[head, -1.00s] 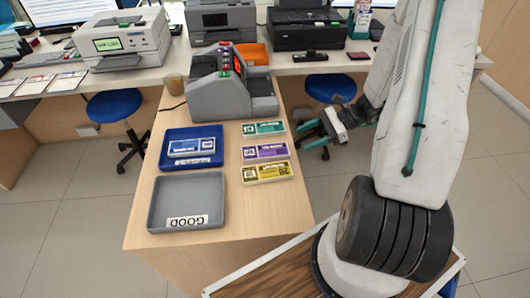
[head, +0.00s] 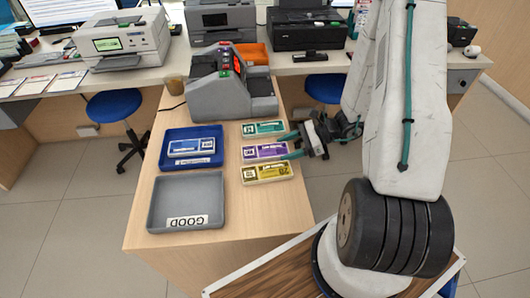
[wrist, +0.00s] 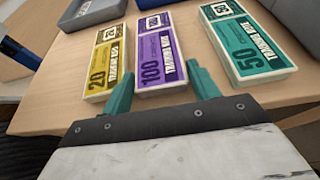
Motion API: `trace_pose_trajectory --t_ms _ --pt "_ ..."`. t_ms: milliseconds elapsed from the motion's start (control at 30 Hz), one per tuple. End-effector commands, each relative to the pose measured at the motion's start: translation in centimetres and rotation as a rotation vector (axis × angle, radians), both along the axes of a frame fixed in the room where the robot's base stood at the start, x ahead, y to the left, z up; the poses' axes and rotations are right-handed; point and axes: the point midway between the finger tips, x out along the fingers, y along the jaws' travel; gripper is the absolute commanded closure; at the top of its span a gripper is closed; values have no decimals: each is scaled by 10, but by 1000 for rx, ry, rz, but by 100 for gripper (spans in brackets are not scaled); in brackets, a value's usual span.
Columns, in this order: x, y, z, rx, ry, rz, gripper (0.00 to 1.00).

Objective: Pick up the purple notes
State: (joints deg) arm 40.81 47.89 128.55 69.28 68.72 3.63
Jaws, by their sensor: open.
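The purple notes (head: 264,151) lie flat on the counter, between the teal notes (head: 263,129) and the yellow notes (head: 267,172). In the wrist view the purple notes (wrist: 161,55) are marked 100 and point away from my gripper. My gripper (head: 291,145) is open and empty at the right edge of the counter, by the near end of the purple notes. In the wrist view its teal fingertips (wrist: 160,88) stand on either side of that end. The left finger is close to the yellow notes (wrist: 108,62), the right one close to the teal notes (wrist: 247,43).
A blue tray (head: 164,160) holding a blue bundle and a grey tray (head: 187,198) labelled GOOD lie left of the notes. A grey counting machine (head: 220,90) stands behind. Bare counter (head: 255,222) shows in front of the yellow notes.

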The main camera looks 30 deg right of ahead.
Motion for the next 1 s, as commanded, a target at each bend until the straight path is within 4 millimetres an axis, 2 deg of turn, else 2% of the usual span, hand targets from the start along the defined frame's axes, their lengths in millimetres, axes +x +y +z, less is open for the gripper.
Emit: trace_pose_trajectory --t_ms 33,133,567,867,1000 --pt "0 0 0 0 0 0 43" --pt "0 0 0 0 0 0 70" --pt "0 -1 5 0 -1 0 70" --pt "0 -1 38 -3 -3 1 70" --pt "10 31 39 1 -1 7 70"
